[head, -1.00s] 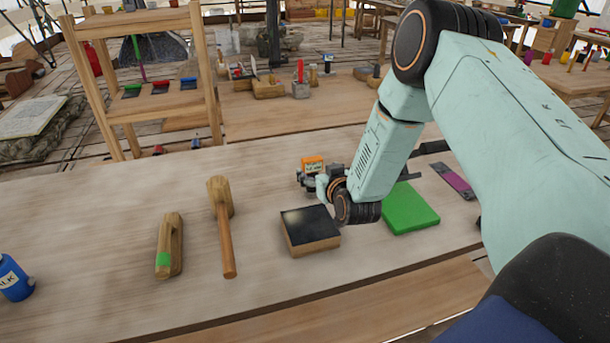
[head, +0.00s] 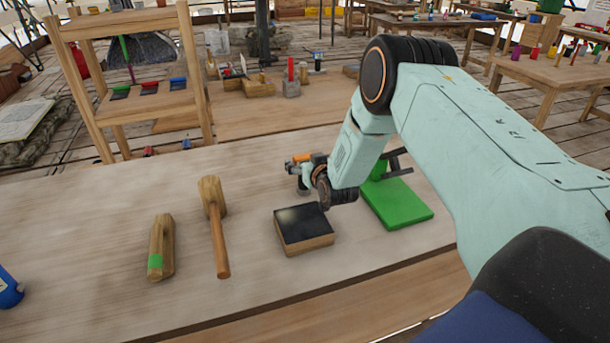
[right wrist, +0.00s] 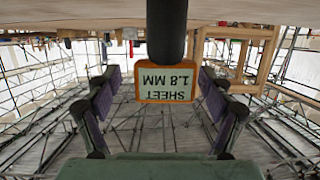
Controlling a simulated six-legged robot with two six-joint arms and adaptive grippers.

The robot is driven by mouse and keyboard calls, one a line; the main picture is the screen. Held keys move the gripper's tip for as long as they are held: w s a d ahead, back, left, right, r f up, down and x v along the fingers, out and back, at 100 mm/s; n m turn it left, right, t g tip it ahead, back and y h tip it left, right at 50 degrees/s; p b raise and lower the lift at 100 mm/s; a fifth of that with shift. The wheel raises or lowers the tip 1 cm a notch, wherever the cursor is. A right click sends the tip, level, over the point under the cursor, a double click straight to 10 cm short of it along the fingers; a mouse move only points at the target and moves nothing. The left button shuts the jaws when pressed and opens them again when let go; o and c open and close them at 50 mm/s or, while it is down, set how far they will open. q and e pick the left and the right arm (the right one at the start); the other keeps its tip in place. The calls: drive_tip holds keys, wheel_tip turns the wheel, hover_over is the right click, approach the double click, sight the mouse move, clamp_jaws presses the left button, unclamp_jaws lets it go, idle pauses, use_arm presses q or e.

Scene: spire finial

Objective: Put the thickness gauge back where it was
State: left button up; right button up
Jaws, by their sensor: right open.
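The thickness gauge (right wrist: 166,82) shows in the right wrist view as an orange-framed display reading "SHEET 1.8 MM", upside down, on a dark round body. In the head view, its orange part (head: 303,157) stands behind the black-topped block and is partly hidden by my right gripper (head: 305,170). In the right wrist view, my right gripper (right wrist: 158,80) is open, with purple-padded fingers apart on both sides of the display. No finger clearly touches it. My left gripper is out of view.
The black-topped block (head: 304,228) lies just in front of the gauge. A mallet (head: 216,225) and a wooden tool with a green patch (head: 161,248) lie left. A wooden rack (head: 130,80) stands behind. The table's back left is clear.

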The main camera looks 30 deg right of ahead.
drive_tip(key=shift+w+a+r, duration=0.1)
drive_tip(key=shift+w+a, duration=0.05)
drive_tip(key=shift+a, duration=0.2)
drive_tip(key=shift+c, duration=0.6)
drive_tip(key=shift+d, duration=0.3)
drive_tip(key=c, duration=0.6)
drive_tip(key=shift+a, duration=0.25)
drive_tip(key=c, duration=0.4)
drive_tip(key=shift+d, duration=0.1)
drive_tip(key=c, duration=0.3)
drive_tip(key=shift+d, duration=0.1)
drive_tip(key=shift+c, duration=0.3)
